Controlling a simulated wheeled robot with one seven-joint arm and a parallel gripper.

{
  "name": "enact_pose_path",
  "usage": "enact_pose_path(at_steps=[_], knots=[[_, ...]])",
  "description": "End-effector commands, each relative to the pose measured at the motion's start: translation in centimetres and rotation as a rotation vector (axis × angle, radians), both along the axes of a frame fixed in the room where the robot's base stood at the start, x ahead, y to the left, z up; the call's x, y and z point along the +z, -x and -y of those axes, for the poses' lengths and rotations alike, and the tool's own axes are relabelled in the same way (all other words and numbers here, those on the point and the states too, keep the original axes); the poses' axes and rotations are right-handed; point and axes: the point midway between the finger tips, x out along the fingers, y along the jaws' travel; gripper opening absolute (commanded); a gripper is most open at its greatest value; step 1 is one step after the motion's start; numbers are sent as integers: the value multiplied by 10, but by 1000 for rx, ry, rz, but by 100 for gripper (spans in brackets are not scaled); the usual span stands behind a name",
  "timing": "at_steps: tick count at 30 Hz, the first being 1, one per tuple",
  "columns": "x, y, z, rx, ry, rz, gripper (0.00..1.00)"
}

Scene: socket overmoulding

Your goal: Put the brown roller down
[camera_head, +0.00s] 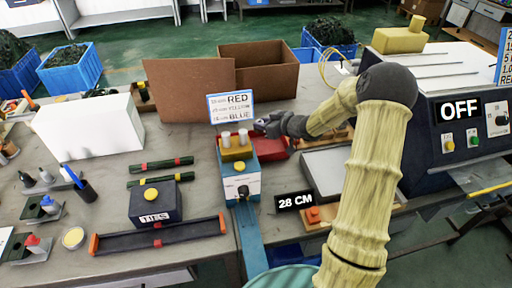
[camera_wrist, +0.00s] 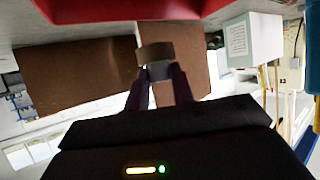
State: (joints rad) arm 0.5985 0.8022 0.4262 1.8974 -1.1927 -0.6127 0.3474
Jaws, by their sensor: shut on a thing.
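The brown roller (camera_wrist: 155,52) is a short cylinder at the tips of my gripper (camera_wrist: 159,72) in the wrist view. The two dark fingers are shut on it, and it sits crosswise at their ends. In the head view my gripper (camera_head: 266,125) is at mid-table, just behind a red tray (camera_head: 277,149) and to the right of a small blue and white machine (camera_head: 240,180). The roller cannot be clearly made out there. The red tray also shows at the top of the wrist view (camera_wrist: 130,10).
A brown cardboard box (camera_head: 259,76) stands behind my gripper. A sign (camera_head: 230,108) with coloured words stands close to its left. Two white cylinders stand on the machine's yellow top (camera_head: 236,152). A dark control unit (camera_head: 450,115) reading OFF is at the right.

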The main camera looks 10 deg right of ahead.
Motion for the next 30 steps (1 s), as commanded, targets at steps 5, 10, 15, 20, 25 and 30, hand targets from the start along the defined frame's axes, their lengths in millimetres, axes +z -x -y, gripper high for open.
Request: enact_pose_path(at_steps=[5, 10, 15, 20, 25, 30], knots=[[-36, 0, -1, 0, -4, -4, 1], [-54, 0, 0, -1, -1, -1, 1], [-55, 0, 0, 0, -1, 1, 1], [-57, 0, 1, -1, 0, 0, 1], [-79, 0, 1, -1, -2, -4, 1], [-93, 0, 1, -2, -1, -1, 1]])
